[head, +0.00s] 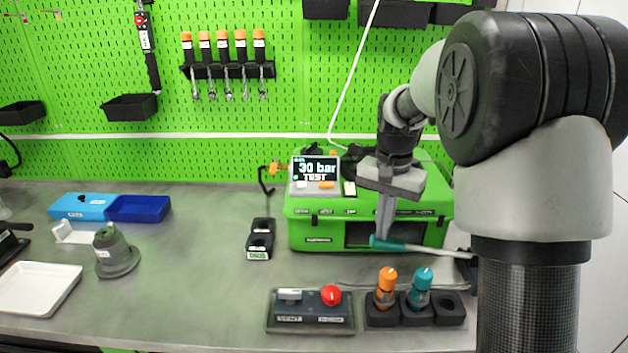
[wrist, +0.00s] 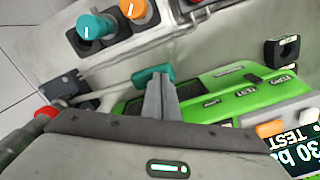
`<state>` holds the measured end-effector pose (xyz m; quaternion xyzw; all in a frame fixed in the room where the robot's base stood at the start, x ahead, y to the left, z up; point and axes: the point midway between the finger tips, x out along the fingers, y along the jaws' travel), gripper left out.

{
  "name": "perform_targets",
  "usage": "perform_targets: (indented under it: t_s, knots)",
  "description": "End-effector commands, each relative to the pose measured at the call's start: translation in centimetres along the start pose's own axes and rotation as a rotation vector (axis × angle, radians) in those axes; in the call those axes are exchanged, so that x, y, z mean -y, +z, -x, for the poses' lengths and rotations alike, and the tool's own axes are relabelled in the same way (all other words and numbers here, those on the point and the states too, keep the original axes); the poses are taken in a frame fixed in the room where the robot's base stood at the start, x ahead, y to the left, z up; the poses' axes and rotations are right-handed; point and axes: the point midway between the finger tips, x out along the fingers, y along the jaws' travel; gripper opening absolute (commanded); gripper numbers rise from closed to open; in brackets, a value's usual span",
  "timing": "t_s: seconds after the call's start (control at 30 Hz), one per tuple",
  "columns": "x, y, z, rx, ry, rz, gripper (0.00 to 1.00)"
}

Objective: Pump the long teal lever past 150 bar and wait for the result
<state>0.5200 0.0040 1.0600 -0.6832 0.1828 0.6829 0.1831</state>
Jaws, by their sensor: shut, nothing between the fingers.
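The long lever with a teal grip (head: 392,244) and pale rod sticks out at the right front of the green pump testbench (head: 320,235). In the wrist view the teal grip (wrist: 152,75) lies just beyond my fingertips. My gripper (head: 384,226) is shut and empty, pointing down, its tips at or just above the teal grip; I cannot tell whether they touch. The wrist view also shows the closed fingers (wrist: 160,96). The display (head: 315,169) on the testbench reads 30 bar and TEST.
A control box (head: 310,308) with a red knob stands in front of the testbench. Beside it a black holder (head: 449,308) carries an orange-topped and a teal-topped piece.

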Motion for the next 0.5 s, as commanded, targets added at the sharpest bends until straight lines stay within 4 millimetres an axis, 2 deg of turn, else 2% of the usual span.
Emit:
perform_targets:
  t_s: [0.5]
  knots:
    - [0.2, 0.2, -3.1, 0.001, 0.002, 0.0, 0.0]
